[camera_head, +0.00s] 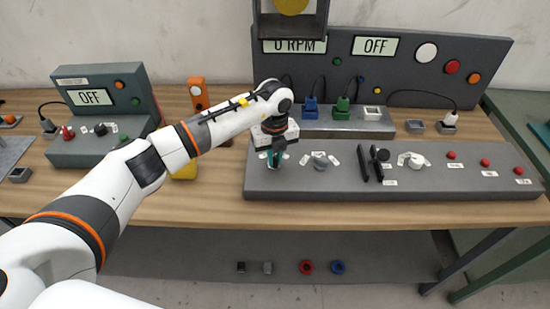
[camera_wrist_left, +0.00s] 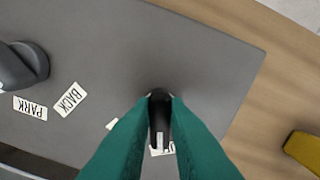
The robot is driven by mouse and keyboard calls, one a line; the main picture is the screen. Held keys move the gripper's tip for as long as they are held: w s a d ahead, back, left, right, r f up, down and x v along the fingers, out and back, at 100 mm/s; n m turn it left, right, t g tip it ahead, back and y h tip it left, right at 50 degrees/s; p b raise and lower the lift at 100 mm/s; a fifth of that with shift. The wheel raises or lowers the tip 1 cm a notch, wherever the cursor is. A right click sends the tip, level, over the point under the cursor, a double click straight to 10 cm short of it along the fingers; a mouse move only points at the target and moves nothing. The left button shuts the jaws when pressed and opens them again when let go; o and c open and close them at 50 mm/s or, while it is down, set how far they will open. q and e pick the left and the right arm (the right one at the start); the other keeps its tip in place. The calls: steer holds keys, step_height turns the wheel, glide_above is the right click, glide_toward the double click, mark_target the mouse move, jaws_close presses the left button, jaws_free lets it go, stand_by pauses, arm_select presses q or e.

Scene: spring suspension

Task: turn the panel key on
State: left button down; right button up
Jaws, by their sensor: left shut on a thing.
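My left gripper (camera_head: 273,159) reaches down over the left end of the grey control panel (camera_head: 430,188). In the left wrist view its green fingers (camera_wrist_left: 160,105) are shut on a small black key (camera_wrist_left: 159,115) on the panel. A white label beside the key is mostly covered by the fingers. In the head view the key is hidden behind the gripper. My right gripper is not in view.
A grey knob (camera_head: 320,160) with white labels sits just right of the gripper. Black levers (camera_head: 370,165), a white dial (camera_head: 416,160) and red buttons (camera_head: 485,163) are farther right. A yellow block (camera_head: 184,172) lies left of the panel. A display box (camera_head: 100,110) reads OFF.

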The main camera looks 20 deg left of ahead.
arm_select(q)
steer(key=m+b, duration=0.4)
steer(key=m, duration=0.1)
steer(key=shift+a+f, duration=0.15)
steer(key=shift+a+m+b, duration=0.15)
steer(key=shift+m+b, duration=1.35)
steer(key=shift+m, duration=0.9)
steer(key=shift+r, duration=0.2)
steer(key=c, duration=1.4)
jaws_free()
step_height(320, 180, up, 12)
steer(key=b, duration=0.2)
steer(key=shift+s+f, duration=0.1)
